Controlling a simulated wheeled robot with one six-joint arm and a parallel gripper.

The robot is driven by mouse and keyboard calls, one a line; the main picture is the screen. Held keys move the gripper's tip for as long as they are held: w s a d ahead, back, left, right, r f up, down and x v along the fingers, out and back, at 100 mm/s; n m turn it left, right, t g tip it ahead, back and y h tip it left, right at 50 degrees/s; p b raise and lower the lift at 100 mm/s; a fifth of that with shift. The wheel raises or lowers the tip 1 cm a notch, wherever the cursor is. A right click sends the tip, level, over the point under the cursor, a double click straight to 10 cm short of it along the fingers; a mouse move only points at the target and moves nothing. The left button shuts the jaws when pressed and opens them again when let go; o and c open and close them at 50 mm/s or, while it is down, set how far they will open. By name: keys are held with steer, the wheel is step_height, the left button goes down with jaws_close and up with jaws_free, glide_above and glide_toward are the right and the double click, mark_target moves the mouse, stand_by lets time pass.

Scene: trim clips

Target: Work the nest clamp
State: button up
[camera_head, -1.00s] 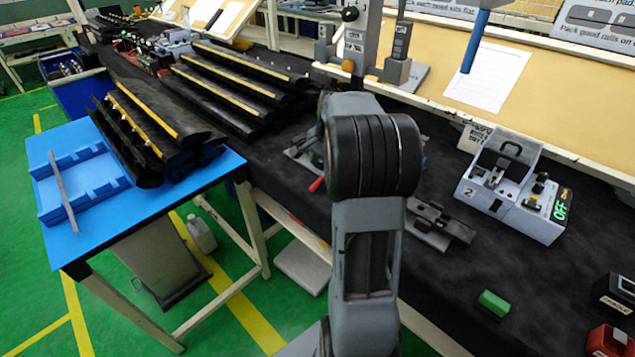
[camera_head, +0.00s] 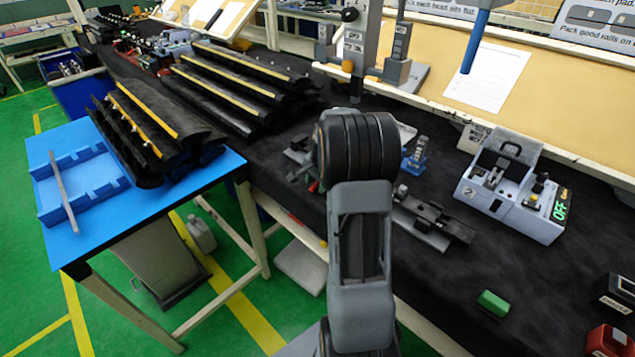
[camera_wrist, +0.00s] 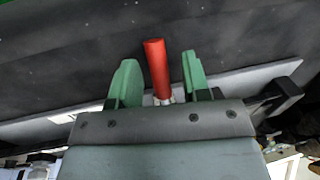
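The clamp's red handle (camera_wrist: 157,68) stands between the two green fingers of my gripper (camera_wrist: 160,82) in the wrist view. The fingers are open, with a gap on each side of the handle. A grey metal bar or plate (camera_wrist: 245,82) runs behind the fingers. In the head view a small bit of the red handle (camera_head: 313,187) shows beside my arm. The grey fixture there (camera_head: 297,152) is mostly hidden by my arm, as is my gripper.
A grey fixture with a black top (camera_head: 432,219) lies right of my arm. A blue stand (camera_head: 414,160) is behind it. A grey test box reading OFF (camera_head: 515,195) and a green block (camera_head: 493,303) are further right. Black rails (camera_head: 245,85) lie to the left.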

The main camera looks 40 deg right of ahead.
jaws_close()
